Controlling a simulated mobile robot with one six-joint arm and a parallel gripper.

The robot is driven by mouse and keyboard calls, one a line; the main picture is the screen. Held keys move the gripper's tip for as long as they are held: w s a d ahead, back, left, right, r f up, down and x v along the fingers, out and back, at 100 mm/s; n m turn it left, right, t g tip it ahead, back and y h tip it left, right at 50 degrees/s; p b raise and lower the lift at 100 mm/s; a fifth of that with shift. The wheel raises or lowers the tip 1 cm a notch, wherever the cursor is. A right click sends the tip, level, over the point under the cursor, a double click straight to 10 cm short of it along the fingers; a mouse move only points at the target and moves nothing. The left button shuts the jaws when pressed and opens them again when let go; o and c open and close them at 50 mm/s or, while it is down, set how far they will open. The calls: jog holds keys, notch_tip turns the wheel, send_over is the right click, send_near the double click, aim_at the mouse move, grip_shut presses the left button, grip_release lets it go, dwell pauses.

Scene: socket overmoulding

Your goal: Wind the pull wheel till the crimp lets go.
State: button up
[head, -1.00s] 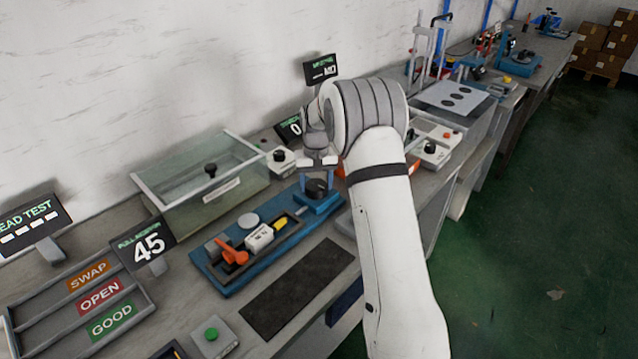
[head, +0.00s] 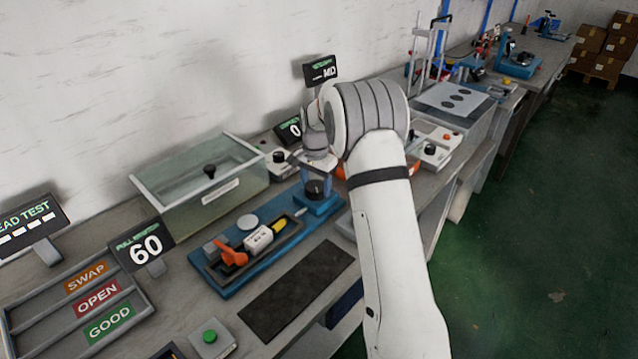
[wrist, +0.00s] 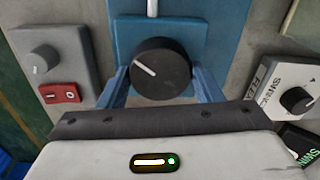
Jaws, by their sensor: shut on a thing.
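The pull wheel is a black knob (wrist: 160,68) with a white pointer line, on the blue end block of the pull tester. In the wrist view the line points to the upper left. My gripper (wrist: 162,85) has its blue fingers on either side of the knob and is shut on it. In the head view my gripper (head: 316,178) is over the right end of the blue tester base (head: 225,290). The base carries an orange lever (head: 232,254), a white block (head: 258,240) and a yellow piece (head: 280,226). The tester's display (head: 145,246) reads 60. The crimp itself is too small to make out.
A lidded glass tank (head: 200,185) stands behind the tester. A dark mat (head: 297,290) lies in front. Sorting trays marked swap, open and good (head: 100,300) are at the left.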

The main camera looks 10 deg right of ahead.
aim_at(316, 185)
jog(key=shift+w+r+m, duration=0.15)
jog(key=shift+m, duration=0.15)
jog(key=o, duration=1)
jog(key=shift+c, duration=0.2)
notch_tip(316, 185, up, 7)
jog(key=shift+f, duration=0.1)
jog(key=shift+r, duration=0.4)
